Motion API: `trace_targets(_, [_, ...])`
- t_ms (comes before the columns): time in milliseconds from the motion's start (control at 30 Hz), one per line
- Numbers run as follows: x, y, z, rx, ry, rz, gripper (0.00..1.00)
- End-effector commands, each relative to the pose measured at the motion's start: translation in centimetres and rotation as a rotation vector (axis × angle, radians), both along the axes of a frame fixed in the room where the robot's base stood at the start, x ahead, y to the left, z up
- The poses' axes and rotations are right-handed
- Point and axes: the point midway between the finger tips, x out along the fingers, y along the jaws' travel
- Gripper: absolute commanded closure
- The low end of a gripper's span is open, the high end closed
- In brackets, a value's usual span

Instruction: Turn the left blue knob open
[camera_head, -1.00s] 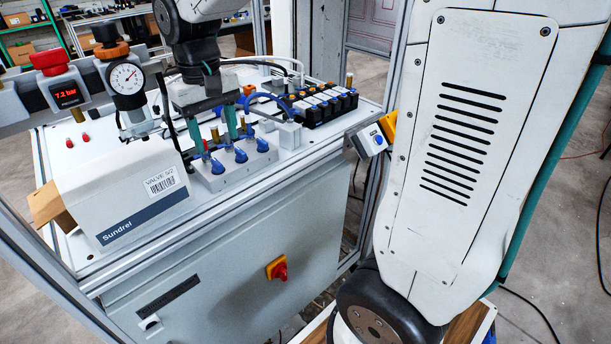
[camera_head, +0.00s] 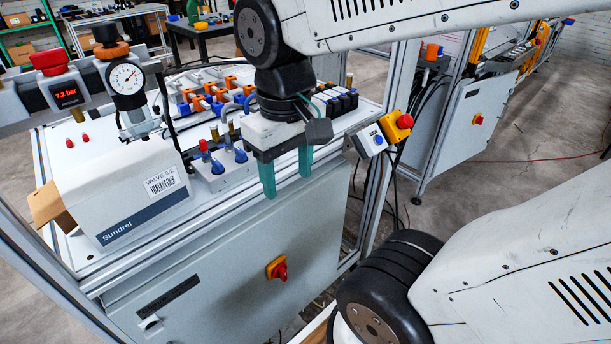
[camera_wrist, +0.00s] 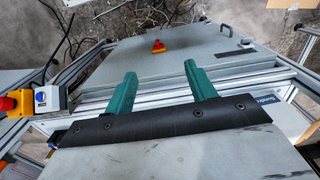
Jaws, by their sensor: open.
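The left blue knob (camera_head: 218,167) sits on a grey valve block (camera_head: 208,183) on the bench top, just right of the white Sundrel valve box. A second blue knob (camera_head: 240,155) stands to its right on the same block. Any further knob is hidden behind my gripper. My gripper (camera_head: 288,185) has two green fingers, apart and empty. It hangs in front of the bench's front edge, to the right of the visible knobs. In the wrist view my gripper (camera_wrist: 162,82) points at the cabinet front, with nothing between the fingers and no blue knob in sight.
The Sundrel box (camera_head: 128,200) and a pressure gauge (camera_head: 126,77) stand at left. A red-and-yellow switch (camera_head: 277,268) is on the cabinet front. An emergency stop (camera_head: 398,124) and a blue-button box (camera_head: 368,140) are at the right corner. Air ahead of the cabinet is free.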

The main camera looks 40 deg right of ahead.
Motion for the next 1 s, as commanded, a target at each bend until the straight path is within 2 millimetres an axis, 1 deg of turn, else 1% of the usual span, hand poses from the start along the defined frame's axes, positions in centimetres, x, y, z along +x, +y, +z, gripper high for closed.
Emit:
trace_targets(33, [-0.8, -0.1, 0.0, 0.0, -0.013, -0.002, 0.45])
trace_targets(100, [-1.7, -0.2, 0.0, 0.001, -0.029, -0.006, 0.45])
trace_targets(300, [-3.3, -0.3, 0.1, 0.001, -0.077, -0.016, 0.45])
trace_targets(567, [-3.7, -0.4, 0.7, 0.0, -0.111, -0.023, 0.45])
trace_targets(1000, [-3.7, -0.4, 0.7, 0.0, -0.112, -0.023, 0.45])
